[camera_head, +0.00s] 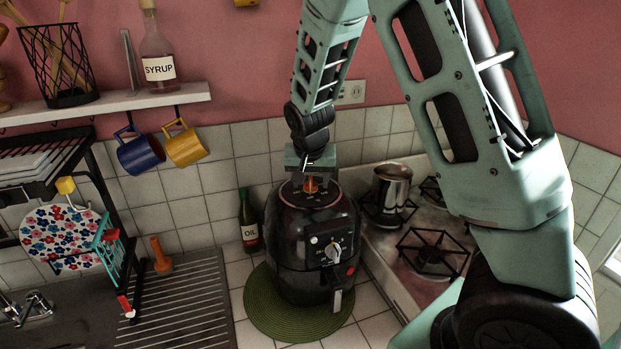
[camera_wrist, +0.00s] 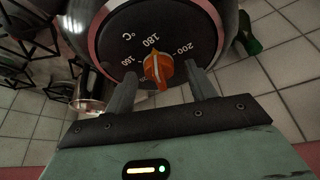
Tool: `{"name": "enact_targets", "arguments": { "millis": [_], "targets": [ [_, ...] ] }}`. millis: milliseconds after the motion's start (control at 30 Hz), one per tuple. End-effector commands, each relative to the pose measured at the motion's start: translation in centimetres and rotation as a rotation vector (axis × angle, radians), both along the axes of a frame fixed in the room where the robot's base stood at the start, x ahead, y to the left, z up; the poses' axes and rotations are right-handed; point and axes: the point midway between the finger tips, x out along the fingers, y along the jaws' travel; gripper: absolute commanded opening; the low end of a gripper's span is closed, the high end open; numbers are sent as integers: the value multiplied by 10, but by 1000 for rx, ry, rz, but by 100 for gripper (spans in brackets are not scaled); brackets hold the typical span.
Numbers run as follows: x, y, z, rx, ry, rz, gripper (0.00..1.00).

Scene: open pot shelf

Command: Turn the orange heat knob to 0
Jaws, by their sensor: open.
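The orange heat knob (camera_wrist: 158,70) sits on the round dark top of the black air fryer (camera_head: 310,228). The head view shows only a little of the knob (camera_head: 311,184) below my gripper. My gripper (camera_head: 310,174) is above the fryer's top. In the wrist view my gripper (camera_wrist: 160,75) is open, with one finger on each side of the knob and gaps between. The dial (camera_wrist: 120,30) shows 160, 180, 200 and °C. No 0 mark is in sight, and I cannot tell exactly where the knob points.
The fryer stands on a green round mat (camera_head: 262,312). An oil bottle (camera_head: 248,222) is close on its left. A stove with a metal pot (camera_head: 391,188) is on its right. A shelf (camera_head: 120,103) with hanging mugs is at upper left, above a dish rack and sink.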

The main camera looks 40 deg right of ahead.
Motion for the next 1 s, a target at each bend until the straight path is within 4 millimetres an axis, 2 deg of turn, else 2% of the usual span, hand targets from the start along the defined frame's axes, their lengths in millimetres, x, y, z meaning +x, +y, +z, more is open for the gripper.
{"name": "enact_targets", "arguments": {
  "millis": [67, 200, 233, 633, 1000],
  "targets": [
    [0, 0, 0, 0, 0, 0, 52],
    [0, 0, 0, 0, 0, 0, 14],
    [0, 0, 0, 0, 0, 0, 11],
    [0, -1, -2, 1, -1, 56, 11],
    [-1, -4, -4, 1, -5, 328, 11]
  ]
}}
